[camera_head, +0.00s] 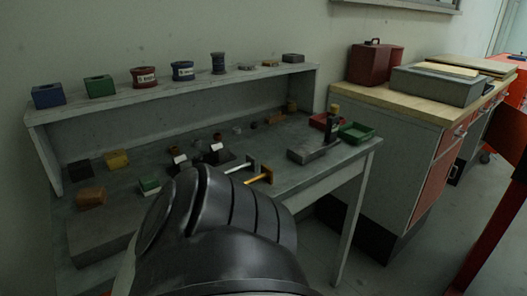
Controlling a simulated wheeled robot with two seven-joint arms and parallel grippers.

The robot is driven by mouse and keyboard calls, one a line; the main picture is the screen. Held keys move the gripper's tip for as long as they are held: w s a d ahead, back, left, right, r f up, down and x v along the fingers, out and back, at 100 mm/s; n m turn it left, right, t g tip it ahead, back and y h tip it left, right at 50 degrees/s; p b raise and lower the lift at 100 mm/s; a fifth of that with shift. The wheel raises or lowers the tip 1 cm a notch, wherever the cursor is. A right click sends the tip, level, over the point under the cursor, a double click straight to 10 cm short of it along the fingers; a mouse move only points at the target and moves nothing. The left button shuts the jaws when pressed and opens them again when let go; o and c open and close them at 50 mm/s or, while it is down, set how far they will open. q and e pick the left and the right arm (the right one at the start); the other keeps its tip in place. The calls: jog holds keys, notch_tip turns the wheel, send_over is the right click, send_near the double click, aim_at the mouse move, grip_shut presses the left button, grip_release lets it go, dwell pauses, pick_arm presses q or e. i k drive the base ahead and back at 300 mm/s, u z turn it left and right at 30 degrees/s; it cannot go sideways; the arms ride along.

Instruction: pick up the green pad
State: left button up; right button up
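A small block with a green top and a pale lower part (149,186), which looks like the green pad, lies on the grey workbench (285,137), left of the middle. It sits near a dark grey slab and just left of my black arm link, which covers the bottom middle of the view. Neither of my grippers shows, so I cannot see their state.
A yellow block (117,159) and an orange-brown block (91,197) stand left of the pad. A hammer-like tool (247,180) lies right of it. A green tray (356,132) is at the bench's right end. A green box (100,87) stands on the raised shelf.

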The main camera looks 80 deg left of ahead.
aim_at(149, 186)
jog(key=i, duration=0.4)
jog(key=u, duration=1.05)
